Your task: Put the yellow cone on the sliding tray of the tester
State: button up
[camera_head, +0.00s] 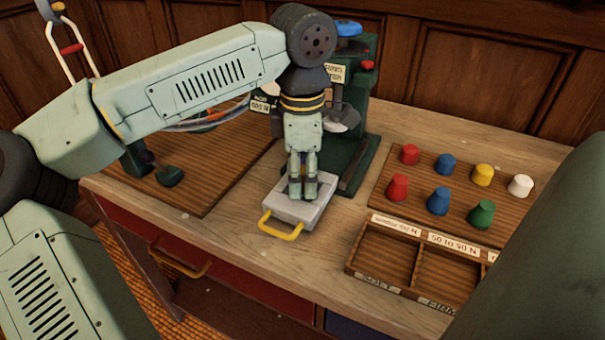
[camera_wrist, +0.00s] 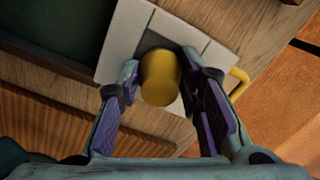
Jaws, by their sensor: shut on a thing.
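The yellow cone (camera_wrist: 160,78) is between the two fingers of my gripper (camera_head: 303,190), which is shut on it. In the head view the fingers hide the cone almost wholly. The sliding tray (camera_head: 283,207) is a pale grey plate with a yellow handle (camera_head: 280,229), sticking out in front of the green tester (camera_head: 352,150). My gripper points down over the tray. The tray also shows under the cone in the wrist view (camera_wrist: 124,32), with a dark patch beside the cone. I cannot tell whether the cone touches the tray.
A wooden board (camera_head: 462,210) to the right holds several red, blue, yellow, white and green cones. A divided wooden box (camera_head: 385,250) with labels stands in front of it. A brown board (camera_head: 215,185) lies to the left. Bare tabletop lies between the tray and the box.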

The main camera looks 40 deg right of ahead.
aim_at(303, 170)
jog(key=shift+s+a+f+b, duration=0.1)
jog(key=shift+f+b, duration=0.2)
jog(key=shift+f, duration=0.25)
jog(key=o, duration=0.8)
jog(key=shift+c, duration=0.2)
jog(key=o, duration=0.4)
jog(key=shift+f, duration=0.2)
jog(key=shift+r, duration=0.2)
jog(key=shift+r, duration=0.2)
notch_tip(303, 170, up, 13)
